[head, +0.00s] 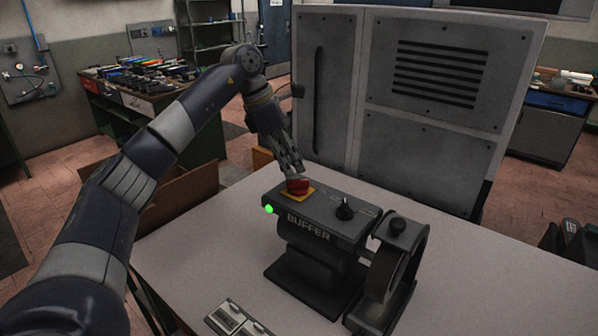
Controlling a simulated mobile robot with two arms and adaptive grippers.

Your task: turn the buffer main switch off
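The grey buffer (325,232), marked BUFFER, stands on a light table. On the left of its top is a red switch knob (298,187) on a yellow plate (286,196). A green lamp (268,209) glows at its left front corner. A black pointer knob (344,208) sits further right on the top. My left gripper (293,173) points down with its fingertips right at the red knob. I cannot tell whether they touch it, and the finger gap is not clear. My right gripper is not in view.
A dark wheel unit (395,265) adjoins the buffer on the right. Small light plates (237,318) lie at the table's front edge. A tall grey cabinet (415,95) stands behind the table. The table's right side (490,290) is bare.

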